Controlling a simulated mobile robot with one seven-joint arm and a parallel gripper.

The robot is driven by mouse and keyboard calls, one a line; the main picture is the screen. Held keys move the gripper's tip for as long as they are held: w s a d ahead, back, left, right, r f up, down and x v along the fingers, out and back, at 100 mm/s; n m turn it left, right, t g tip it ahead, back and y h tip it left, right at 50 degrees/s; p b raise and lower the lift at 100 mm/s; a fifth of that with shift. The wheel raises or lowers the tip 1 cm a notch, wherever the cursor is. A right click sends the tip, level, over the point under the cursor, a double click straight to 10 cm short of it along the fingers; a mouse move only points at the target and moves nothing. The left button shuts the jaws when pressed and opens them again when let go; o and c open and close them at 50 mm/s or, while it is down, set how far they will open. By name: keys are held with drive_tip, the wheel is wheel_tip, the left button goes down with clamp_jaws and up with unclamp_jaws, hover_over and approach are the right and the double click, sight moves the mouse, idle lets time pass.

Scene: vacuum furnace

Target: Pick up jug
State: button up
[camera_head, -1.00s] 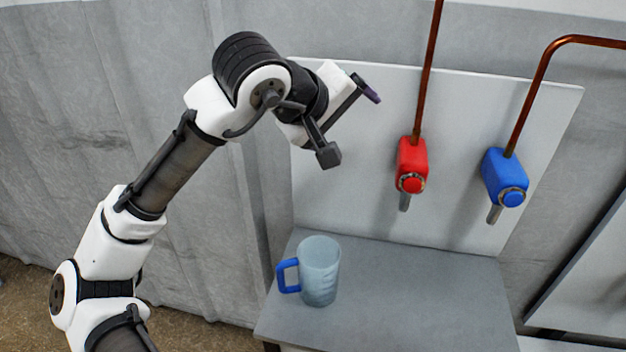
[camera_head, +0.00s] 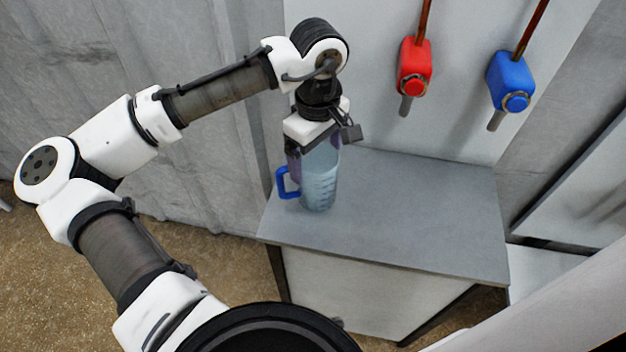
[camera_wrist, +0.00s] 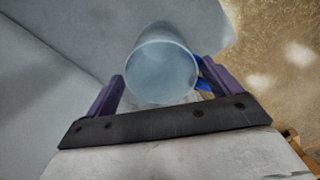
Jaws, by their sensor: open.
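The jug (camera_head: 320,182) is translucent pale blue with a blue handle (camera_head: 285,183) on its left side. It stands upright on the grey bench top near its left end. My gripper (camera_head: 312,160) points down over the jug and hides part of its upper rim in the head view. In the wrist view the jug's round mouth (camera_wrist: 163,68) lies between and just beyond the purple fingers of my gripper (camera_wrist: 161,90). The blue handle (camera_wrist: 203,76) shows beside the right finger. The gripper is open, and I cannot tell whether the fingers touch the jug.
The grey bench (camera_head: 420,205) is clear to the right of the jug. A red tap (camera_head: 414,66) and a blue tap (camera_head: 511,82) hang on the panel behind it, with copper pipes rising from them. A grey wall stands behind my arm.

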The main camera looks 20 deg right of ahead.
wheel_tip(320, 180, down, 5)
drive_tip(key=shift+s+f+p, duration=0.1)
drive_tip(key=shift+s+p, duration=0.05)
drive_tip(key=shift+p, duration=0.25)
drive_tip(key=shift+c, duration=0.2)
drive_tip(key=c, duration=1.1)
drive_tip(key=shift+o, duration=0.2)
drive_tip(key=shift+r, duration=0.2)
